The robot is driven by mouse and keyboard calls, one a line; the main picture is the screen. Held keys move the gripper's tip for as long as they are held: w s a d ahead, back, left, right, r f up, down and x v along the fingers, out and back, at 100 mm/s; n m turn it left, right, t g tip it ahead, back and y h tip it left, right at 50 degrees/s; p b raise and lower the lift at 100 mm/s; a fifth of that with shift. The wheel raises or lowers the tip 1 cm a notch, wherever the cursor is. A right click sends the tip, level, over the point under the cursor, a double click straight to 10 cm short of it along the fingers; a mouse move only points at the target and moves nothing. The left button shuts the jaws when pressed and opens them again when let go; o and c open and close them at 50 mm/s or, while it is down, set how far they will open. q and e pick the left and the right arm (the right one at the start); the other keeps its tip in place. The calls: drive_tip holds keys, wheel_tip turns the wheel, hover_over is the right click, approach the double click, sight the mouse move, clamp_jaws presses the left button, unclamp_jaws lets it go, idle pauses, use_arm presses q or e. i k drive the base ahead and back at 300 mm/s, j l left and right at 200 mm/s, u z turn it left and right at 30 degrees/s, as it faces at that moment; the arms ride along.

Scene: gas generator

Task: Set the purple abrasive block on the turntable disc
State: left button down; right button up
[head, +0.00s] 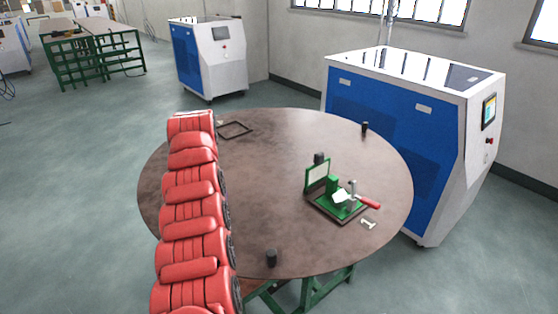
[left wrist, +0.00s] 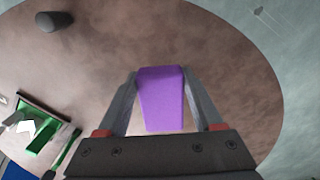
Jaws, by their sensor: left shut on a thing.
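The purple abrasive block (left wrist: 161,98) is between the two fingers of my left gripper (left wrist: 162,90) in the left wrist view. The gripper is shut on it. The brown round turntable disc (head: 275,170) fills the middle of the head view, and its surface (left wrist: 245,110) lies behind the block in the left wrist view. I cannot tell how high the block is above the disc. In the head view my red left arm crosses the disc's left side, and the gripper and block are hidden. My right gripper is in neither view.
A green clamp fixture (head: 335,192) with a red handle stands on the disc's right part, beside a white number 1 (head: 368,223). Black posts (head: 365,128) (head: 271,258) stand near the rim. A dark square frame (head: 235,130) lies at the back. The disc's middle is clear.

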sight(351, 159)
drive_tip(key=i+j+z, duration=0.25)
drive_tip(key=z, duration=0.15)
drive_tip(key=i+j+z, duration=0.2)
drive_tip(key=j+z, duration=0.2)
